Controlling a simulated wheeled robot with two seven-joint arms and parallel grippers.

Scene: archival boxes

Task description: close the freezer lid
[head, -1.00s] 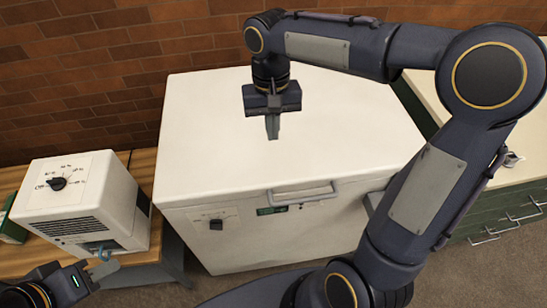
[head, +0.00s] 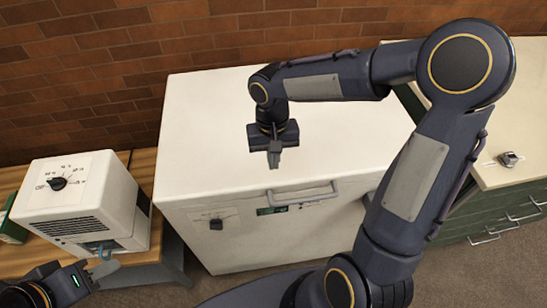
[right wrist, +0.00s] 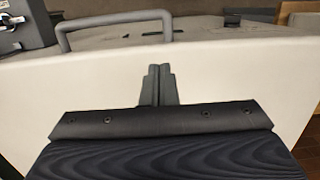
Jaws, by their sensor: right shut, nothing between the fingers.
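The white freezer lid (head: 195,140) lies flat on the freezer body (head: 240,245) in the head view, with no open gap visible along its front edge. A grey bar handle (head: 300,195) is at the lid's front; it also shows at the upper left of the right wrist view (right wrist: 115,17). My right gripper (head: 274,162) is shut and empty, pointing down over the front half of the lid, behind the handle. I cannot tell whether its fingertips touch the lid. My left gripper (head: 92,279) is at the lower left, partly cut off, its jaws unclear.
A white box with a dial (head: 85,200) stands on a wooden bench (head: 148,165) left of the freezer. A pale counter (head: 500,100) over green drawers is at the right, with a small metal object (head: 508,158) on it. A brick wall (head: 80,80) closes the back.

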